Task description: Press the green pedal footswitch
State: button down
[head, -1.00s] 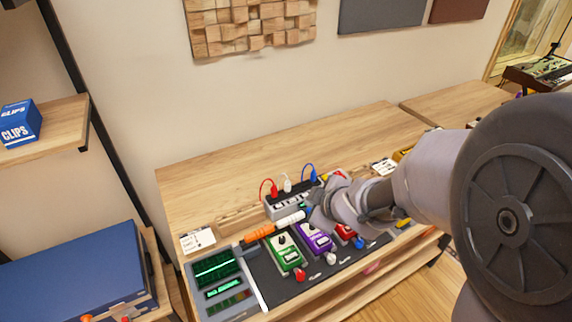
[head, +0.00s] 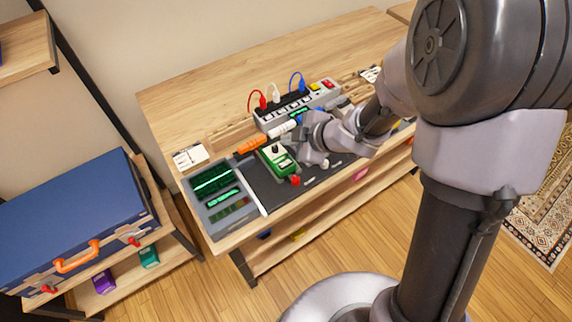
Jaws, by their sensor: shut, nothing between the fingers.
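The green pedal (head: 274,162) sits on the dark pedalboard (head: 265,188) on the wooden table, just right of the grey display unit. It has a dark knob and a pale label; a red plug is at its front edge. Its footswitch is too small to make out clearly. My gripper (head: 300,156) is shut and empty, close beside the green pedal's right side. I cannot tell whether it touches the pedal. My gripper and arm hide the purple pedal and most of the red one.
A grey unit with green screens (head: 218,195) stands left of the pedals. Behind them are a power strip (head: 298,108) with red, white and blue plugs and an orange-and-white cable piece (head: 262,142). The table's back left is clear. A blue case (head: 75,220) stands on the left shelf.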

aim_at(289, 165)
notch_tip(289, 165, down, 7)
jog(key=b, duration=0.5)
jog(key=shift+b, duration=0.35)
dwell(1.3)
jog(key=shift+f+b, duration=0.3)
jog(key=shift+f, duration=0.1)
jog(key=shift+f+b, duration=0.35)
jog(key=shift+f, duration=0.1)
dwell(0.5)
jog(key=shift+r, duration=0.1)
jog(key=shift+r+p, duration=0.8)
jog(key=shift+p, duration=0.15)
notch_tip(289, 165, up, 5)
jog(key=p, duration=0.5)
jog(key=shift+r, duration=0.1)
